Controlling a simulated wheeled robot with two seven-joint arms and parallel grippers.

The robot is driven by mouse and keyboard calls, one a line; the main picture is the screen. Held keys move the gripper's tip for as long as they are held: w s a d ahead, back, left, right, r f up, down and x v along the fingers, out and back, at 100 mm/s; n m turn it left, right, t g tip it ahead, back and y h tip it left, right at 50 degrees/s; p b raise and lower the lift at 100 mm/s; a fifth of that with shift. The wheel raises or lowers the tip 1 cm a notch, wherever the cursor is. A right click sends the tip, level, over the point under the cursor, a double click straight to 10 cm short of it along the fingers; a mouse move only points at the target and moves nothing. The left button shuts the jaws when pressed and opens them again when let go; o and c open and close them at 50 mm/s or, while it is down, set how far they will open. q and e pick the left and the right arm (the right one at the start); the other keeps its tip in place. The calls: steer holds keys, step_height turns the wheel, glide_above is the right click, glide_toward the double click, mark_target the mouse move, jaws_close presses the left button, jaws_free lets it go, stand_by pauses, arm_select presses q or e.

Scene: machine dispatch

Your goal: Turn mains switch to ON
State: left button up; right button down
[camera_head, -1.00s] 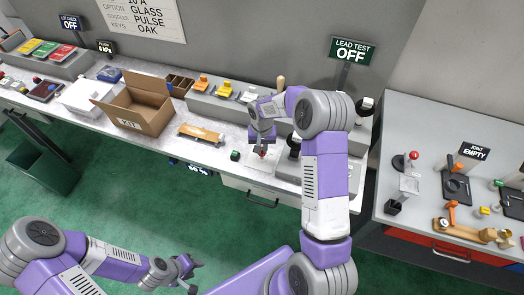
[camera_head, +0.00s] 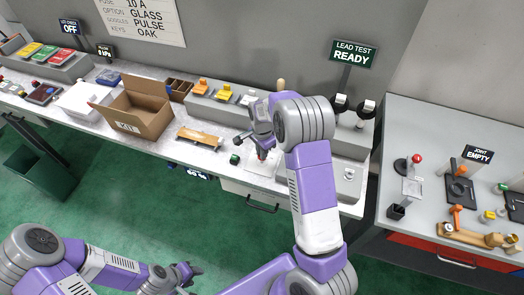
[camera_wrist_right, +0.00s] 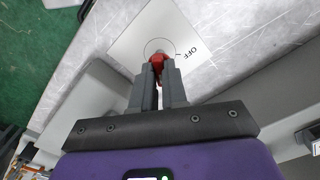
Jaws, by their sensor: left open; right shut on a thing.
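The mains switch is a red handle (camera_wrist_right: 158,62) on a white plate (camera_wrist_right: 135,40) with a printed circle and the word OFF beside it, seen in the right wrist view. My right gripper (camera_wrist_right: 158,75) is shut on the red handle, with the fingers on both sides of it. In the head view my right gripper (camera_head: 262,153) is over the white plate on the bench, and the handle is mostly hidden there. A sign behind the bench (camera_head: 353,53) reads LEAD TEST READY. My left gripper (camera_head: 186,276) is open and empty, low over the green floor.
A wooden piece (camera_head: 200,135) and an open cardboard box (camera_head: 133,122) stand further left. A raised grey shelf with yellow and orange parts runs behind. A second bench (camera_head: 410,235) is at right.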

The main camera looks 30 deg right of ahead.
steer(key=shift+m, duration=1.2)
steer(key=c, duration=1.2)
jaws_free()
steer(key=shift+o, duration=0.2)
step_height(320, 180, up, 8)
steer(key=shift+f+p, duration=0.2)
steer(key=shift+p, duration=0.3)
